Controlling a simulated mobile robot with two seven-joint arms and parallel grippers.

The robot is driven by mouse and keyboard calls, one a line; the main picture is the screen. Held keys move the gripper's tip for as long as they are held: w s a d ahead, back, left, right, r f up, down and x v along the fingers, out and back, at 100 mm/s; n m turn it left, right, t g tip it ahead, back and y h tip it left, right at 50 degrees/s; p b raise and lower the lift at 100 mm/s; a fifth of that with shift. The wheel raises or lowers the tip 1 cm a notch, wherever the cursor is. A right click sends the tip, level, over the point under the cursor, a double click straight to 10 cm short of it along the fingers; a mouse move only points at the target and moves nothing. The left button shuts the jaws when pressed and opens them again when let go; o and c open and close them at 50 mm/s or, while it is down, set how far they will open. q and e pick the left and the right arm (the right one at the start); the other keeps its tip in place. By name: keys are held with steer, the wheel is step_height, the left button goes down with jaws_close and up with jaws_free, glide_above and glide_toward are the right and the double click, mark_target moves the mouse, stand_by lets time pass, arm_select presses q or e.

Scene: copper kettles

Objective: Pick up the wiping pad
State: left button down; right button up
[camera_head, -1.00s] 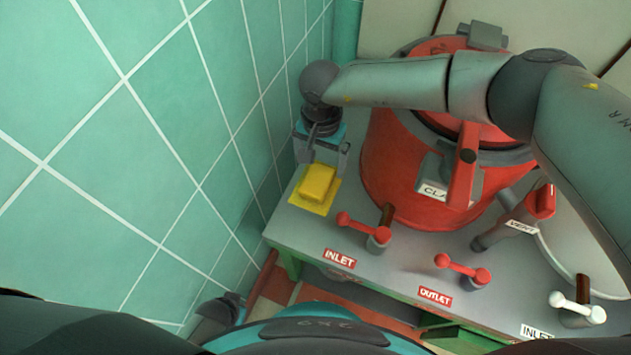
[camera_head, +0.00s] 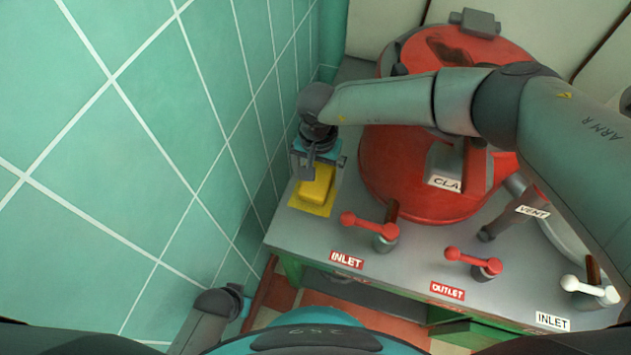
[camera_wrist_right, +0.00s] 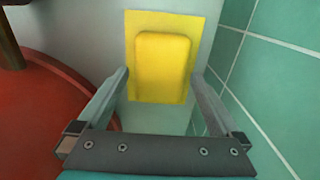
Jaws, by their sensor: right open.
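The wiping pad (camera_head: 316,188) is a yellow block lying on a flat yellow square (camera_head: 308,207) at the left end of the grey bench top. It also shows in the right wrist view (camera_wrist_right: 163,62), straight ahead of the jaws. My right gripper (camera_head: 319,170) is open and empty at the pad's far end, pointing down. In the right wrist view its fingertips (camera_wrist_right: 160,77) flank the pad's near part, with gaps on both sides. I cannot tell how far above the pad they are. Part of my left arm shows at the bottom left; its jaws are not clear.
A red kettle (camera_head: 410,190) stands right of the pad, under my right arm. Red valve handles (camera_head: 368,227) line the bench's (camera_head: 300,232) front edge, with an INLET label (camera_head: 347,260). A green tiled wall (camera_head: 180,140) rises close on the left.

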steer(key=shift+c, duration=0.2)
steer(key=c, duration=1.2)
arm_select(q)
steer(key=shift+s, duration=0.15)
arm_select(e)
steer(key=shift+r, duration=0.2)
